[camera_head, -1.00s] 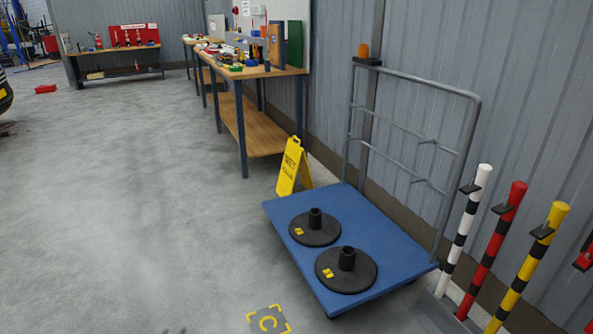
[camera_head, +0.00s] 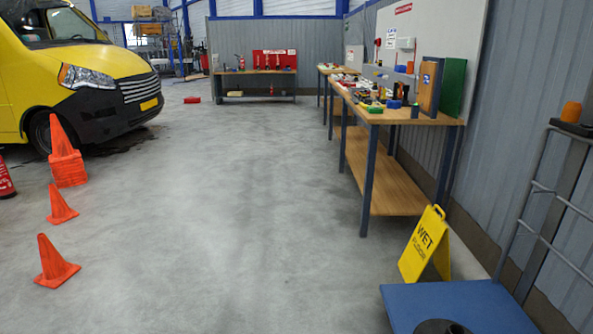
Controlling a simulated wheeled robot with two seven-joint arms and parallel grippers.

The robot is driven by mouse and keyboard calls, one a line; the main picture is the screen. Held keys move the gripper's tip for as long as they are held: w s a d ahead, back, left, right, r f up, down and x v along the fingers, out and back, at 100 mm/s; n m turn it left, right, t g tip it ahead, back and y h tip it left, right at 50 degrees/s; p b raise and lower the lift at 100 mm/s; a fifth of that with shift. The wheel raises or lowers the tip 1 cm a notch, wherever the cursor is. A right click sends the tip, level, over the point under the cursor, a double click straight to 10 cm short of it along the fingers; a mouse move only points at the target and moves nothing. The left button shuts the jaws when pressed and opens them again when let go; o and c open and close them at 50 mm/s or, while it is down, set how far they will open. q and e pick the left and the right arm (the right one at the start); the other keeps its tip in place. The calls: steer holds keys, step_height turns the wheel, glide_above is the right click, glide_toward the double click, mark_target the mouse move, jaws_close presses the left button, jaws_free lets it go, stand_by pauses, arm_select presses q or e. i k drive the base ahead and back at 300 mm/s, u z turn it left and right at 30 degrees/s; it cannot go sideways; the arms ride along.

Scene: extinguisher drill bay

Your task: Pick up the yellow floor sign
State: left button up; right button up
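The yellow floor sign (camera_head: 424,245) stands upright on the floor as an open A-frame, with "WET FLOOR" in dark letters on its front. It is at the right of the head view, just behind the blue cart and in front of the near workbench. Its lower right part is close to the cart's back edge; I cannot tell if they touch. Neither of my grippers is in view.
The blue platform cart (camera_head: 468,301) with a grey rail and a black base (camera_head: 442,326) fills the lower right. A workbench (camera_head: 398,113) lines the right wall. Orange cones (camera_head: 54,262) and a yellow van (camera_head: 75,75) are at left. The middle floor is clear.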

mark_target(430, 231)
steer(key=u, duration=0.3)
steer(key=i, duration=2.75)
steer(key=z, duration=1.1)
steer(key=i, duration=2)
steer(key=z, duration=1.5)
steer(key=i, duration=0.65)
steer(key=u, duration=0.05)
